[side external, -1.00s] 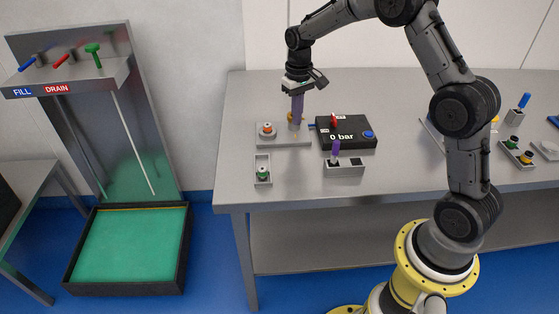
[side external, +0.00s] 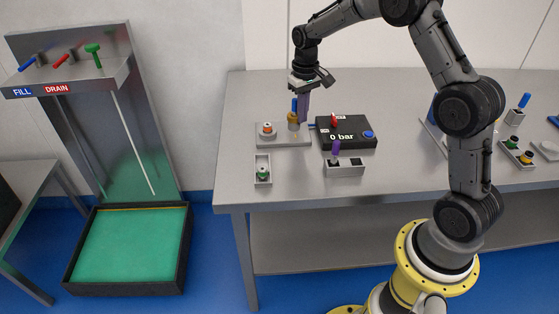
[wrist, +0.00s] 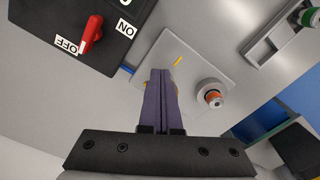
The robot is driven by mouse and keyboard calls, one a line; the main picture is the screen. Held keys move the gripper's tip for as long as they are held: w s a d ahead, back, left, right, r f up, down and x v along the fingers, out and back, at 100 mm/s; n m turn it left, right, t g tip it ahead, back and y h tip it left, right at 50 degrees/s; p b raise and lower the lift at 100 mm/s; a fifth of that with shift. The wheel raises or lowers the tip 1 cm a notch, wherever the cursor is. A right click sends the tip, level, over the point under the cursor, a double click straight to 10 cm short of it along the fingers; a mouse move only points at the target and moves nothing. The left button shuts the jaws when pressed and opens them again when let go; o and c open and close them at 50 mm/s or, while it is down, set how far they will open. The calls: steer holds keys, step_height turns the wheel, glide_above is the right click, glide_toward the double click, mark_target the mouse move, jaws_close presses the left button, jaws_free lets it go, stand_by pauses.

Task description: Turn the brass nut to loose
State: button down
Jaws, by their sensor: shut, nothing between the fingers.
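In the wrist view my gripper (wrist: 161,72) covers most of the nut; only thin brass edges show beside the fingers. A yellow mark (wrist: 178,60) lies on the plate nearby.
An orange-topped round fitting (side external: 267,129) shares the plate. A black box (side external: 352,140) reading "0 bar" stands to the right, its red switch (wrist: 91,33) by "OFF". A tray with a green-topped part (side external: 263,174) and a purple-handled holder (side external: 344,170) sit in front.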

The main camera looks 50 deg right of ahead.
steer(key=shift+d, duration=0.4)
stand_by(0.4)
steer(key=shift+s, duration=0.3)
step_height(320, 180, up, 6)
stand_by(0.4)
steer(key=shift+w+a+f, duration=0.15)
steer(key=shift+a+f, duration=0.35)
steer(key=shift+f, duration=0.5)
steer(key=shift+w+a+f, duration=0.15)
steer(key=shift+a+f, duration=0.3)
steer(key=shift+f, duration=0.55)
steer(key=shift+w+a+f, duration=0.15)
steer(key=shift+a+f, duration=0.35)
steer(key=shift+f, duration=0.5)
steer(key=shift+w+d, duration=0.2)
steer(key=shift+w, duration=0.05)
